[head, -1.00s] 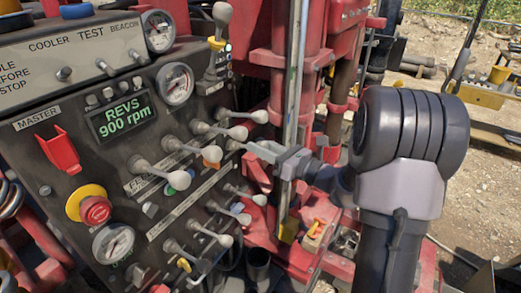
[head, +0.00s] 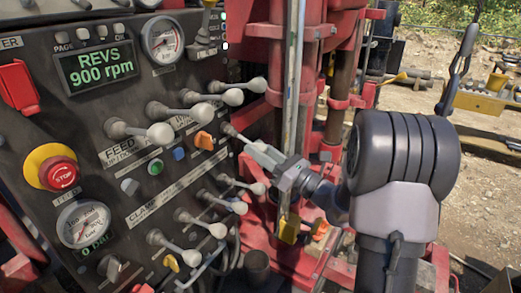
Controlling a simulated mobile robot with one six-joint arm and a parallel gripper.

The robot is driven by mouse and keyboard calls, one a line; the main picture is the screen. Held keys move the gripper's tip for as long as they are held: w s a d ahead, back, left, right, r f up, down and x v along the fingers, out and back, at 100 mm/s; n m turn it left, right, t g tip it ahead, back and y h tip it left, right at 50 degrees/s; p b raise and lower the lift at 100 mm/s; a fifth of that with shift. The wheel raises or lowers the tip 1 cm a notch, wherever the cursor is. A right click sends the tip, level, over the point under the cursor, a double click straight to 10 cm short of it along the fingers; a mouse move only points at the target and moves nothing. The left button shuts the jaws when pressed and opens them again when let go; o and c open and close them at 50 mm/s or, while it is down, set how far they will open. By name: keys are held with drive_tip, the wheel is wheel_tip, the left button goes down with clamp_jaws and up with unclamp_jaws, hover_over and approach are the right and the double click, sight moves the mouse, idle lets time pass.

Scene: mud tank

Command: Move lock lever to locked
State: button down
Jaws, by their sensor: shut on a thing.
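The control panel (head: 150,190) fills the left of the head view and carries several white-knobbed levers. My gripper (head: 257,149) is at the panel's right edge. It is shut on the end of one lever (head: 233,132), whose thin shaft runs from the panel into the jaws.
Other levers stand close above (head: 258,82) and below (head: 257,187) my gripper. A red stop button (head: 58,174) and a display reading 900 rpm (head: 100,67) are further left. Red machine frame and a vertical pole (head: 290,90) stand just behind the gripper.

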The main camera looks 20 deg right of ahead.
drive_tip(key=shift+w+f, duration=0.1)
drive_tip(key=shift+f, duration=0.25)
idle(0.3)
drive_tip(key=c, duration=1.4)
unclamp_jaws()
drive_tip(key=shift+w+a, duration=0.1)
drive_tip(key=shift+w, duration=0.05)
drive_tip(key=shift+o, duration=0.2)
drive_tip(key=b+v, duration=0.2)
drive_tip(key=v, duration=1.5)
drive_tip(key=shift+s, duration=0.25)
